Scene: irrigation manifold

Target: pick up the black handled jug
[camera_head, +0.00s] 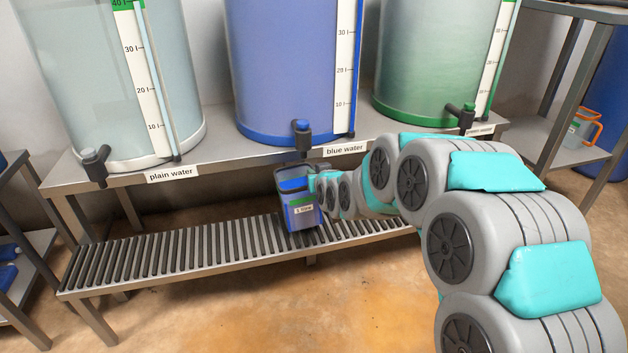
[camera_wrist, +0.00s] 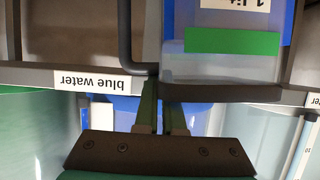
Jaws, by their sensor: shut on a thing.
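A clear, squarish jug (camera_head: 300,212) with a dark rim, a green band and a white "1 litre" label stands on the roller rack, under the blue water tap (camera_head: 301,135). It looks blue inside; I cannot tell how full it is. In the wrist view the jug (camera_wrist: 222,68) appears upside down, with its dark handle (camera_wrist: 125,45) on the left. My gripper (camera_wrist: 164,85) is at the handle side, its fingers close together and shut on the handle. In the head view my arm hides most of my gripper and the handle.
The roller rack (camera_head: 160,252) runs below the bench with the plain water tank (camera_head: 90,100), blue water tank (camera_head: 275,75) and green tank (camera_head: 425,65). A jug with an orange handle (camera_head: 590,132) stands on the right shelf. The rack left of the jug is clear.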

